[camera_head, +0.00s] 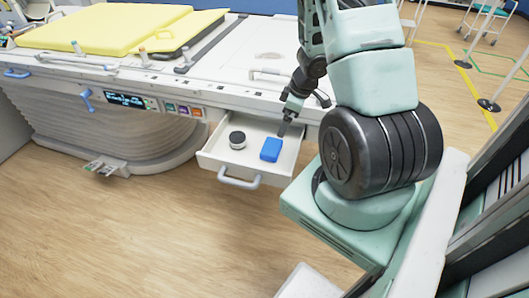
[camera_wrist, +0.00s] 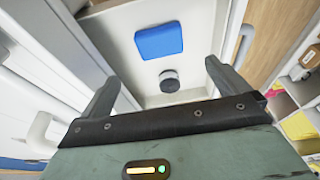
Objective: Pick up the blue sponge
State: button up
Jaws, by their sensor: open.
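The blue sponge (camera_head: 271,149) lies flat in an open white drawer (camera_head: 213,160) under the bed, at the drawer's right side. It also shows in the wrist view (camera_wrist: 159,41), beyond my fingers. A small round black-and-white object (camera_head: 237,140) sits to its left in the drawer; in the wrist view it (camera_wrist: 169,81) lies between the sponge and my gripper. My gripper (camera_head: 284,127) is above the back right part of the drawer. In the wrist view my gripper (camera_wrist: 160,85) has its two fingers wide apart with nothing between them touching. The sponge is fully visible.
The drawer has raised walls and a grey front handle (camera_head: 239,182). The white bed (camera_head: 255,75) with a yellow mattress (camera_head: 110,28) overhangs behind the drawer. Wooden floor (camera_head: 150,230) is clear in front and to the left.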

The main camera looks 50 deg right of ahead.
jog(key=b, duration=0.3)
send_over(272, 146)
jog(key=s+d, duration=0.1)
jog(key=s, duration=0.1)
jog(key=f, duration=0.7)
jog(key=shift+s+f, duration=0.2)
jog(key=shift+f, duration=0.1)
jog(key=b+x, duration=0.1)
jog(key=x, duration=0.1)
jog(key=b+x, duration=0.1)
jog(key=x, duration=0.2)
jog(key=shift+w+a+f, duration=0.15)
jog(key=shift+w+a, duration=0.05)
jog(key=shift+w, duration=0.25)
jog(key=c, duration=0.7)
